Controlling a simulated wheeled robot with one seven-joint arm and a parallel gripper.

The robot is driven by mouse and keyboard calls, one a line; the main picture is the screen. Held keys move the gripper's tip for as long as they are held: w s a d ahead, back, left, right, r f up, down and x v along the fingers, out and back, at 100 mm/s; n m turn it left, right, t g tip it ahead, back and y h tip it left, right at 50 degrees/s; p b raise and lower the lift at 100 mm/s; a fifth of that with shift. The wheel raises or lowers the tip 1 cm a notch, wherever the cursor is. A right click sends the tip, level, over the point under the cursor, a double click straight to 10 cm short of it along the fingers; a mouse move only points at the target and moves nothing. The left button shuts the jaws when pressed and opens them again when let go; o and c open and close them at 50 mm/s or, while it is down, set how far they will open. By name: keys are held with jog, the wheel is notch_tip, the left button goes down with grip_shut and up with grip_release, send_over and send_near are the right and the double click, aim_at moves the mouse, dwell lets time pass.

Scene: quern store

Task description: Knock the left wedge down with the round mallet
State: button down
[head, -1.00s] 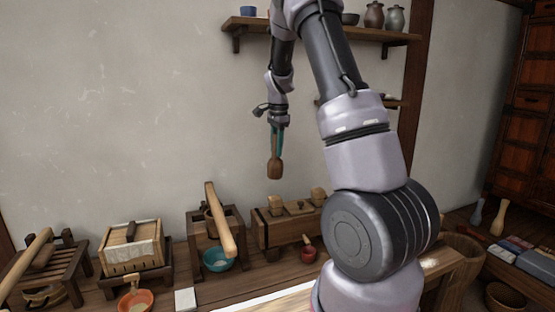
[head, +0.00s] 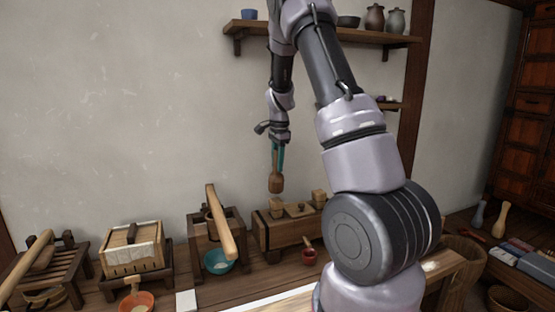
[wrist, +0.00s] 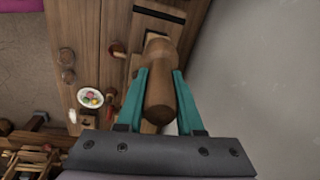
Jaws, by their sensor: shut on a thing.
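My gripper (head: 278,158) is shut on the round mallet (head: 276,183), a brown wooden mallet that hangs head down between teal fingers. It also shows in the wrist view (wrist: 160,95), between both fingers. Below it stands a wooden wedge press (head: 286,232) on the bench. The left wedge (head: 276,207), a light wooden block, stands up from the press top, just under the mallet head, with a small gap seeming to remain. The right wedge (head: 319,198) stands at the other end. In the wrist view the mallet hides much of the press.
A wooden frame with a slanting pole (head: 221,222) and a teal bowl (head: 219,261) stand left of the press. A small red cup (head: 309,255) sits in front. A shelf (head: 330,32) with jars hangs above, behind my arm. The wall is close behind.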

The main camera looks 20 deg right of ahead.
aim_at(277, 174)
notch_tip(277, 174, down, 3)
jog(key=shift+s+f, duration=0.1)
jog(key=shift+f, duration=0.35)
jog(key=shift+r, duration=1.85)
